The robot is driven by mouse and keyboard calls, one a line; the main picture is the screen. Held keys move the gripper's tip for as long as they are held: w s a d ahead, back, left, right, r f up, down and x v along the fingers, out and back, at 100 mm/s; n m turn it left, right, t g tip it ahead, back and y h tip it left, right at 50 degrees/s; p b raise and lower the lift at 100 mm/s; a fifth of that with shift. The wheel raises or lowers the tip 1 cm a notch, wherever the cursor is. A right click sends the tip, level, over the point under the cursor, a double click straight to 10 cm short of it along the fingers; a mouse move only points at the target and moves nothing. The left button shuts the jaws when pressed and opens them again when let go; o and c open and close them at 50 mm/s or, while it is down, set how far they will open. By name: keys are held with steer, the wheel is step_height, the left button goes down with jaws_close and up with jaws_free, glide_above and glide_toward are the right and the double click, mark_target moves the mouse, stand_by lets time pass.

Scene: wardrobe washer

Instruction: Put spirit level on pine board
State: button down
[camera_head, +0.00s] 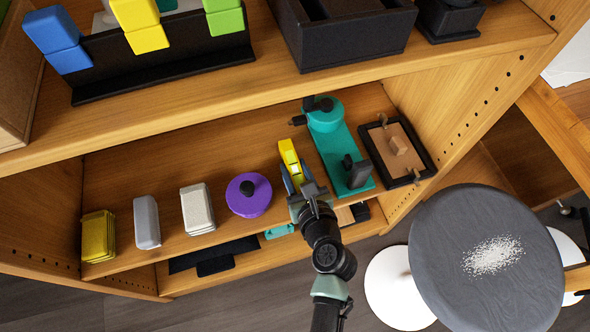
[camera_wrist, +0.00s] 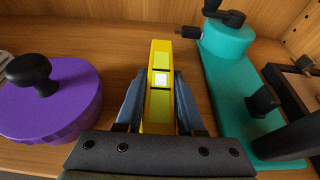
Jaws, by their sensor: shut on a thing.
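The yellow spirit level (camera_head: 289,153) is on the middle shelf between a purple round lidded thing and a teal tool. My gripper (camera_head: 297,177) is shut on it. In the wrist view the level (camera_wrist: 160,55) points away from me between the two blue-grey fingers of my gripper (camera_wrist: 160,88). I cannot tell whether it touches the shelf or is just above it. No board is clearly pine. A light brown panel in a black-rimmed tray (camera_head: 375,133) lies right of the teal tool. A pale flat piece on the lower shelf (camera_head: 345,215) is partly hidden by my arm.
The purple thing (camera_head: 249,195) is close on the left, the teal tool (camera_head: 338,145) close on the right. White, grey and yellow blocks (camera_head: 98,235) stand farther left. The upper shelf (camera_head: 230,85) overhangs. A round grey stool (camera_head: 485,258) stands at right.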

steer(key=shift+r, duration=0.1)
step_height(320, 180, up, 5)
steer(key=p, duration=0.5)
steer(key=shift+p, duration=0.35)
